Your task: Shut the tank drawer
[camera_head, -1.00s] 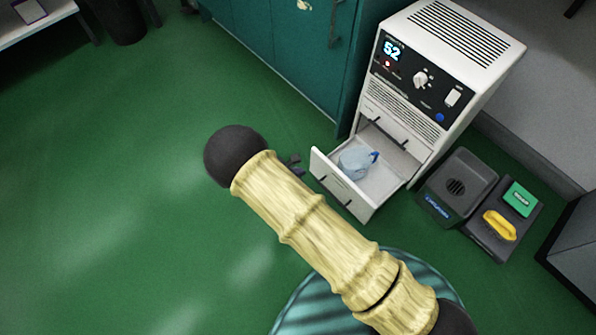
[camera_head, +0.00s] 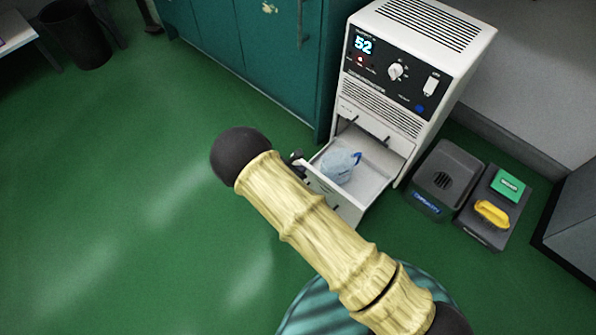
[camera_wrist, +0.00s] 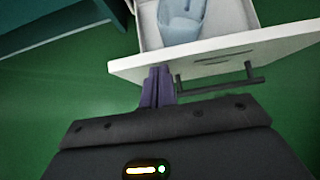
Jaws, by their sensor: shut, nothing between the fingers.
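The tank drawer (camera_head: 369,182) is pulled out from the lower part of a white dehumidifier-like machine (camera_head: 439,54). A translucent blue tank (camera_head: 338,165) sits inside it. In the wrist view, the drawer's white front (camera_wrist: 225,62) with its dark bar handle (camera_wrist: 218,86) spans the upper right, and the tank (camera_wrist: 183,20) shows behind it. My gripper's dark fingers (camera_wrist: 157,88) are shut and empty, at the left part of the drawer front beside the handle; I cannot tell whether they touch it. In the head view, my arm hides part of the drawer front, and my gripper (camera_head: 297,160) shows only slightly.
A teal cabinet (camera_head: 240,45) stands left of the machine. To its right on the floor are a dark grey box (camera_head: 447,172) and a tray holding a green block (camera_head: 508,184) and a yellow item (camera_head: 491,213). Green floor is clear at left.

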